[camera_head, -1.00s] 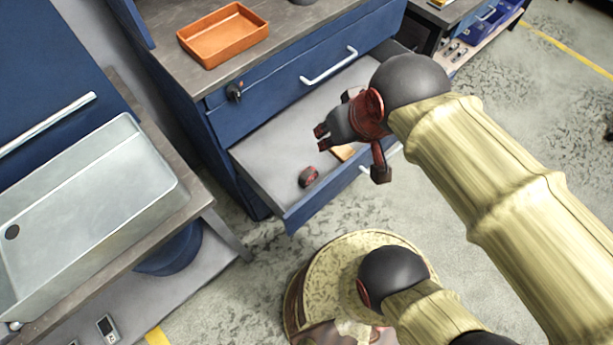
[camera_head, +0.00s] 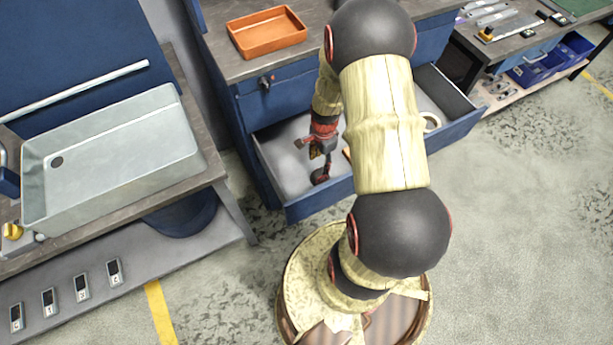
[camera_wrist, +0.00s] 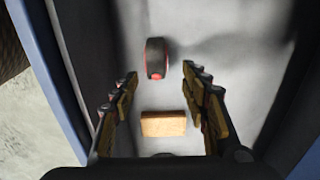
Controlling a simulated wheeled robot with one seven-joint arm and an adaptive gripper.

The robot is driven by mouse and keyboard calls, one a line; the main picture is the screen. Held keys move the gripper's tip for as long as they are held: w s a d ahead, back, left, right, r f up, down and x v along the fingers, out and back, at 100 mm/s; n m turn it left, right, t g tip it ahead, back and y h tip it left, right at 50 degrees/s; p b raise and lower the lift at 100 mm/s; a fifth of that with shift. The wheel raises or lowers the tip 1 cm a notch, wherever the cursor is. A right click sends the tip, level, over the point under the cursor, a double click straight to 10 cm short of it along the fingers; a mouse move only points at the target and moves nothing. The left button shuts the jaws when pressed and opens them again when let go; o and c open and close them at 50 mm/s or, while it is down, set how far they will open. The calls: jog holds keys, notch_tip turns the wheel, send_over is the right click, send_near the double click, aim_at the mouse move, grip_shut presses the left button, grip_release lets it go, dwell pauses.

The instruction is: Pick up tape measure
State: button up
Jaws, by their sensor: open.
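The tape measure (camera_wrist: 155,58), dark grey with red edges, lies in the open drawer (camera_head: 290,207). In the head view it shows as a small dark shape (camera_head: 319,177) just below my gripper (camera_head: 318,150), partly covered by it. In the wrist view my gripper (camera_wrist: 160,84) is open and empty. Its two fingers stand wide apart, and the tape measure lies beyond the fingertips, between their lines. It appears apart from both fingers.
A tan block (camera_wrist: 163,124) lies in the drawer, between the fingers in the wrist view. A white ring (camera_head: 432,121) lies at the drawer's right. Drawer walls (camera_wrist: 72,75) stand close by. An orange tray (camera_head: 267,50) sits on the counter above; a metal sink (camera_head: 110,160) is left.

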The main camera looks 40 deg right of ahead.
aim_at(320, 171)
jog(key=f+b, duration=0.1)
jog(key=f, duration=0.1)
jog(key=f+b, duration=0.1)
jog(key=f, duration=0.2)
jog(key=f+b, duration=0.1)
jog(key=f, duration=0.2)
jog(key=shift+s+a+f, duration=0.15)
jog(key=shift+s+a, duration=0.05)
jog(key=shift+s, duration=0.05)
jog(key=shift+c, duration=1.3)
grip_shut()
